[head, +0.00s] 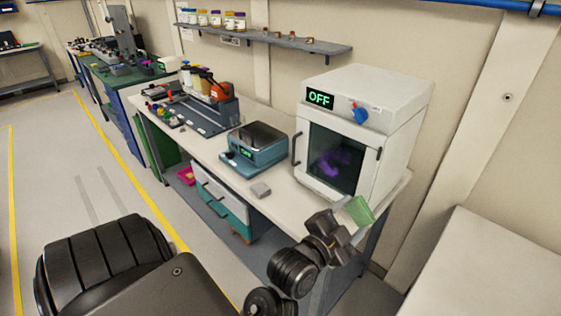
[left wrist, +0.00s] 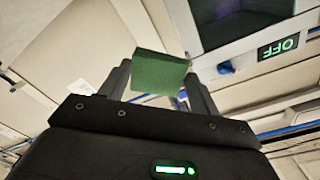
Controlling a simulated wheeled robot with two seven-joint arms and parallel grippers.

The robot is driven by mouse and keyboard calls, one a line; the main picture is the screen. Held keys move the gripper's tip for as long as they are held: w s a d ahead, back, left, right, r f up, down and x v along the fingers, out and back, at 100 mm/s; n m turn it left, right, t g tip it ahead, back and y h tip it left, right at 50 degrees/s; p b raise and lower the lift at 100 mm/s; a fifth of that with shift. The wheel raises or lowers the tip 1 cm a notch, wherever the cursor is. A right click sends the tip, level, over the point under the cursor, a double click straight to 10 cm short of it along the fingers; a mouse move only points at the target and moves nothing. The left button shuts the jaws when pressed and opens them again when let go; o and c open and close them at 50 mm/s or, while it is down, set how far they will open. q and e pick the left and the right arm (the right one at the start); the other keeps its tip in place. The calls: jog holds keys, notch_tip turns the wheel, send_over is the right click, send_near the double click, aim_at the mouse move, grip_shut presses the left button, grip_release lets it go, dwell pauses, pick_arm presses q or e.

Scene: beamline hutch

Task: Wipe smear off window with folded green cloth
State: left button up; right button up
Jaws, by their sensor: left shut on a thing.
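The window (head: 335,160) is the dark glass door of a white cabinet on the bench. A purple smear (head: 338,162) shows on or behind the glass; I cannot tell which. My left gripper (head: 347,224) is shut on the folded green cloth (head: 359,210), in front of and to the right of the cabinet's lower right corner, apart from the glass. In the left wrist view the cloth (left wrist: 160,73) sits between the two fingers, and part of the dark window (left wrist: 235,20) shows at upper right. My right gripper is not in view.
The cabinet has a door handle (head: 297,148), a blue knob (head: 361,115) and an "OFF" display (head: 320,98). A pale surface (head: 480,270) lies at right.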

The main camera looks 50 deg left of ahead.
pick_arm(q)
jog(key=w+a+f+p, duration=0.2)
jog(key=a, duration=0.2)
jog(key=p, duration=0.3)
send_near(316, 160)
jog(key=shift+w+f+b, duration=0.1)
jog(key=shift+w+b, duration=1.3)
jog(key=shift+w, duration=0.85)
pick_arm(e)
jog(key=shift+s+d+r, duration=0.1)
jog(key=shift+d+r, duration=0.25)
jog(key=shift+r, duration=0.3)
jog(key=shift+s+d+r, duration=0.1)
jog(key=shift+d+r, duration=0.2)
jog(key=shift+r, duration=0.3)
pick_arm(q)
jog(key=shift+w, duration=0.45)
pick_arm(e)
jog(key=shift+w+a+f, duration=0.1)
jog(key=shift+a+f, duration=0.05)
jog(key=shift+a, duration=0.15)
pick_arm(q)
jog(key=shift+w, duration=0.45)
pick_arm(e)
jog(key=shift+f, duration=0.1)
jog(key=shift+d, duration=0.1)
